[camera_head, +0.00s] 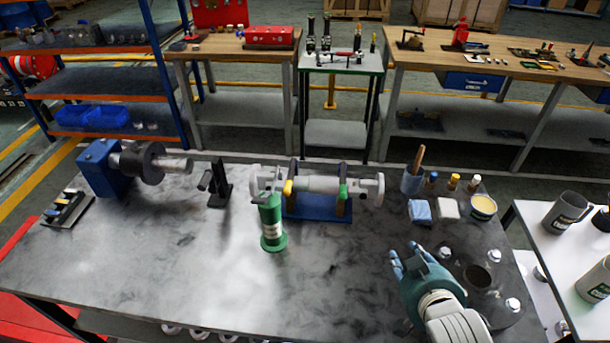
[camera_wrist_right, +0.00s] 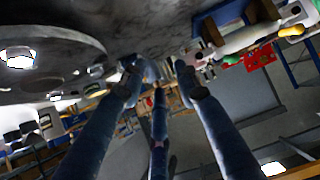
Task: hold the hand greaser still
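A green upright cylinder with a pale label band and a wide round foot, which looks like the hand greaser (camera_head: 271,222), stands on the dark work table (camera_head: 150,265) near its middle. My right gripper (camera_head: 401,260) is over the right part of the table, to the right of the greaser and clearly apart from it. In the right wrist view my right gripper (camera_wrist_right: 157,80) shows its fingers spread with nothing between them. The greaser cannot be made out clearly in that view. My left gripper is not in view.
A shaft on a blue stand (camera_head: 320,208) lies right behind the greaser. A black bracket (camera_head: 217,188) and a blue-ended pump part (camera_head: 98,168) stand to the left. A cup (camera_head: 412,182), cloths and small bottles sit at the back right. The table's front middle is clear.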

